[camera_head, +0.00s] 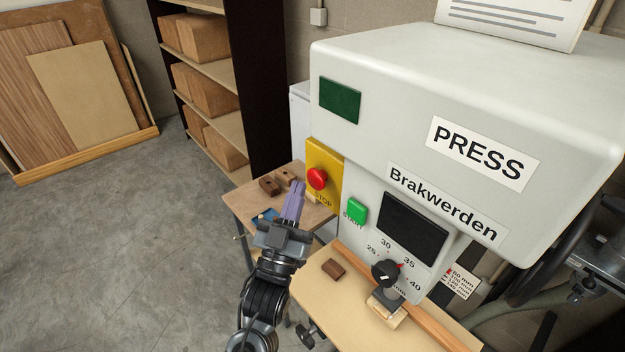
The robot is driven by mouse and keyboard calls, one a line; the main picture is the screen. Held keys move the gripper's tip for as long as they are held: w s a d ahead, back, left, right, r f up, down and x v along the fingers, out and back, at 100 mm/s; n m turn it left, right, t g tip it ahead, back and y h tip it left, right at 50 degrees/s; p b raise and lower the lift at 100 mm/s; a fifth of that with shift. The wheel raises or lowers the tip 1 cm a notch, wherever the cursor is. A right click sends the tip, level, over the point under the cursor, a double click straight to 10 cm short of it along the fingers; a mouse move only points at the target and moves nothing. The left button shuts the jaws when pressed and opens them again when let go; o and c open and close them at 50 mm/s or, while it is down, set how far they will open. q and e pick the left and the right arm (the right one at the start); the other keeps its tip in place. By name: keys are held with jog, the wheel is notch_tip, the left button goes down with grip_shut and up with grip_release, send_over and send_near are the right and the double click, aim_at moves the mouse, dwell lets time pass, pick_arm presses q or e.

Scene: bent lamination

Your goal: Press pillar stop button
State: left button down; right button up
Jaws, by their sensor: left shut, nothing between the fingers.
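The red stop button (317,179) sits on a yellow plate (324,163) marked STOP, on the left edge of the white press housing (375,65). My left gripper (297,186) is shut and empty, its purple fingers pointing up. In the picture the fingertips are just left of and slightly below the red button; a small gap shows between them. I cannot tell the distance in depth. A green start button (357,211) is below and right of the stop button. My right gripper is not in view.
A dark screen (413,226) and a black dial (385,273) are on the press. A wooden table (235,199) with brown blocks stands behind my gripper. A bench with a brown block (333,268) is below the press. A shelf with boxes (204,40) stands behind; floor at left is clear.

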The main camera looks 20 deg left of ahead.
pick_arm(q)
jog(key=shift+s+a+p, duration=0.2)
jog(key=shift+s+a, duration=0.5)
jog(key=shift+s, duration=0.3)
jog(key=shift+s+a+p, duration=0.2)
jog(key=shift+s+a, duration=0.5)
jog(key=shift+s, duration=0.3)
jog(key=shift+f, duration=0.1)
jog(key=s+a+f+g+p, duration=0.1)
jog(key=s+f+g+p, duration=0.1)
jog(key=s+f+g, duration=0.35)
jog(key=s+a+f+n+g+y+p, duration=0.1)
jog(key=s+f+g, duration=0.1)
jog(key=f, duration=0.6)
jog(key=s+a+f+g+p, duration=0.1)
jog(key=s+f+g+p, duration=0.1)
jog(key=s+f+g, duration=0.3)
jog(key=s+a+f+m+g, duration=0.1)
jog(key=s+f+m+g, duration=0.1)
jog(key=s+f+g, duration=0.7)
jog(key=s, duration=0.4)
jog(key=shift+s+a+f+y, duration=0.2)
jog(key=shift+s+a+y, duration=0.1)
jog(key=shift+s+a, duration=0.1)
